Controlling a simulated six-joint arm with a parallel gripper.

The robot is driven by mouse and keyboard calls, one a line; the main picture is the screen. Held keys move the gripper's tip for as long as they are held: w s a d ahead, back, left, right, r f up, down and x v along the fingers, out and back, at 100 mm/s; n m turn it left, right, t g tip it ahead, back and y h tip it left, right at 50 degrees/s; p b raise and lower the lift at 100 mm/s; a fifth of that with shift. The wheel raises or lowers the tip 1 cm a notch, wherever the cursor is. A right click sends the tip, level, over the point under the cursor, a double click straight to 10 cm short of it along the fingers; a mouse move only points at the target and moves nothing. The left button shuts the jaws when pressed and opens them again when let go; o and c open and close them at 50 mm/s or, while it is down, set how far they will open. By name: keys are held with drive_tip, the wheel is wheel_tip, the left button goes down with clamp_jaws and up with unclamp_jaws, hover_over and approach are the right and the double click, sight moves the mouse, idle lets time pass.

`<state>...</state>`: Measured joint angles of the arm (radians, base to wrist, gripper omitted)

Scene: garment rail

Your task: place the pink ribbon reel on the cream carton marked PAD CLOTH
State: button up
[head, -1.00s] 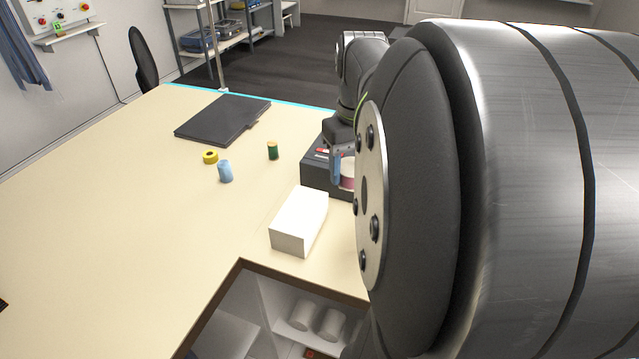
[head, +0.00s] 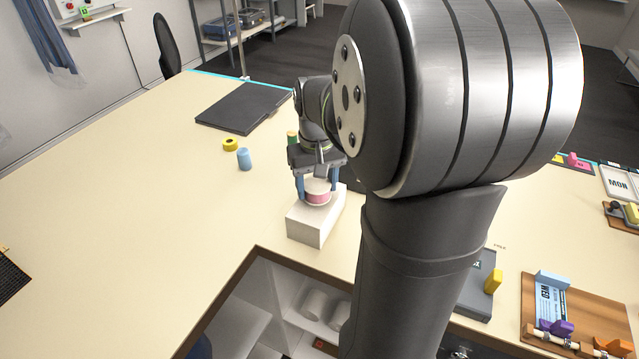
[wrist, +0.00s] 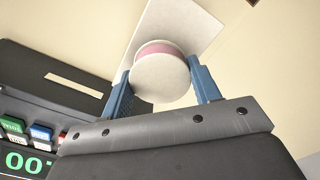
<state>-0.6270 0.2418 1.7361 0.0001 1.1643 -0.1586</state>
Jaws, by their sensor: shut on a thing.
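The pink ribbon reel (head: 318,196) has pale round flanges and a pink band. My gripper (head: 317,190) is shut on it, with one blue finger on each side. The reel shows between the fingers in the wrist view (wrist: 160,72). The cream carton (head: 318,225) stands on the table right below or just in front of the reel; its top also shows behind the reel in the wrist view (wrist: 178,25). No marking on it is legible. I cannot tell whether the reel touches the carton's top.
A dark box with a green display (wrist: 25,160) stands beside the carton. A blue spool (head: 244,159), a yellow tape roll (head: 230,144) and a green spool (head: 292,138) stand farther back. A dark folder (head: 243,107) lies behind. The table's inner corner edge (head: 257,250) is close in front of the carton.

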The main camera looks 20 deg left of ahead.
sight(317, 184)
drive_tip(key=shift+f, duration=0.45)
drive_tip(key=shift+f, duration=0.1)
drive_tip(key=o, duration=1)
wheel_tip(317, 184, up, 12)
drive_tip(key=shift+r, duration=0.15)
drive_tip(key=shift+f, duration=4.15)
